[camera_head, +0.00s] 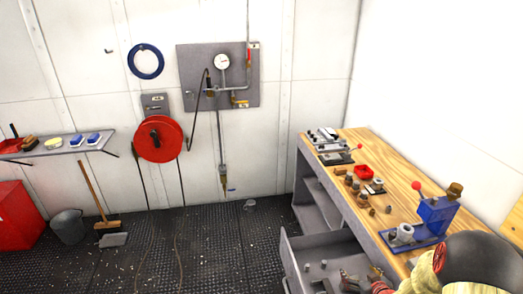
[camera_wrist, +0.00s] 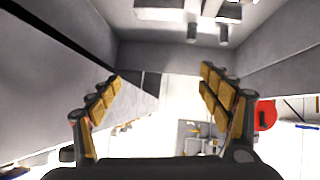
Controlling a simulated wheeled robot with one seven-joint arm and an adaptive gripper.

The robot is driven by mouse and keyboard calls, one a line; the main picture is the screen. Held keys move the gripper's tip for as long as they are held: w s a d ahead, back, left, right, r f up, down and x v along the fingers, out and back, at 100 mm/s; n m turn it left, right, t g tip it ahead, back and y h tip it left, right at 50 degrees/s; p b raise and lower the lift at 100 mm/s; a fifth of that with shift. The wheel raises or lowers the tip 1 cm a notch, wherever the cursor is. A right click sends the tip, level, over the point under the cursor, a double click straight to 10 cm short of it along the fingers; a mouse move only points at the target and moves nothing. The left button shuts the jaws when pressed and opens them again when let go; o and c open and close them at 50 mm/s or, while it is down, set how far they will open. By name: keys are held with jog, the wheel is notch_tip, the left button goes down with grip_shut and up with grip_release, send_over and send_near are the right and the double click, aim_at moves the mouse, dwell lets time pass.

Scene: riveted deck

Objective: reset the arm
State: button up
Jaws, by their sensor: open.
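My gripper (camera_wrist: 160,100) shows in the wrist view with its two fingers well apart, yellow-brown pads facing each other. Nothing is between the pads. Grey walls run along both sides of the fingers, and grey metal parts (camera_wrist: 160,12) show at the top edge of that view. This looks like the inside of the open drawer (camera_head: 292,262) under the workbench. In the head view, part of my arm (camera_head: 478,258) fills the lower right corner; my fingers cannot be made out clearly there.
The wooden workbench (camera_head: 385,158) holds a blue press (camera_head: 437,213), a red tray (camera_head: 364,171), a vise-like fixture (camera_head: 333,147) and small metal parts. Small cylinders (camera_head: 323,264) lie in the drawer. A red hose reel (camera_head: 158,139) hangs on the wall. The middle floor is mostly clear.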

notch_tip(320, 180, up, 12)
jog(key=r+g+h, duration=0.1)
jog(key=h, duration=0.1)
jog(key=s+a+r+m+g, duration=0.1)
jog(key=s+a+r, duration=0.15)
jog(key=r, duration=0.35)
jog(key=s+a+r+m+g, duration=0.1)
jog(key=s+a+r, duration=0.1)
jog(key=s+r, duration=0.3)
jog(key=s+a+r+g, duration=0.1)
jog(key=s+a+r, duration=0.2)
jog(key=s, duration=0.4)
jog(key=s+a+r+y, duration=0.1)
jog(key=s+a+r, duration=0.2)
jog(key=s+a, duration=0.2)
jog(key=s+a+r+g, duration=0.1)
jog(key=s+a+r, duration=0.3)
jog(key=s, duration=0.6)
jog(key=shift+s+a+g+y, duration=0.3)
jog(key=shift+a, duration=0.05)
jog(key=shift+r, duration=0.15)
jog(key=shift+c, duration=0.3)
